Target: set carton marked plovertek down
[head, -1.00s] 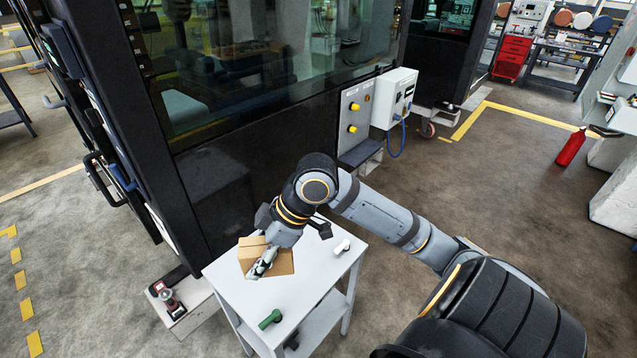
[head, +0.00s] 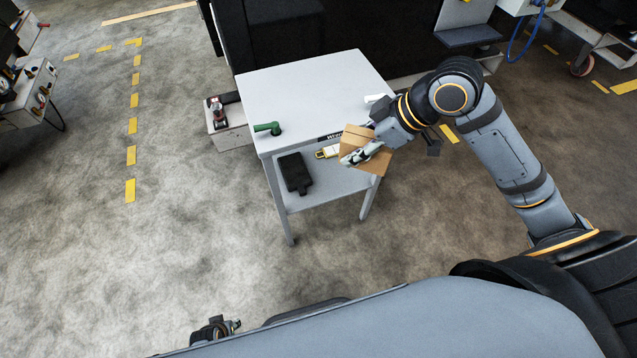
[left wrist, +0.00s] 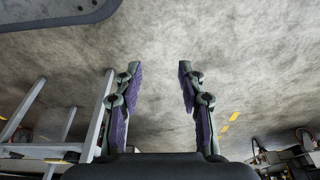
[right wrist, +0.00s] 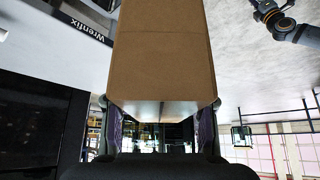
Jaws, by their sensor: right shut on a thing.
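A brown cardboard carton (head: 378,161) is held in my right gripper (head: 352,158), in front of the trolley's right front corner in the head view. It fills the upper middle of the right wrist view (right wrist: 162,50), between the fingers. No marking on it is readable. It appears off the trolley top, held in the air; its exact height is hard to tell. The pale grey trolley (head: 310,85) stands behind it, with a clear top centre. My left gripper (head: 228,328) is low at the bottom of the head view; in the left wrist view its fingers (left wrist: 158,95) are apart and empty.
A green-handled object (head: 268,128) lies at the top's left front corner, and a white object (head: 377,98) at its right edge. The lower shelf holds a black object (head: 294,173) and a yellow-white one (head: 327,152). A low box (head: 228,135) stands left. Floor in front is free.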

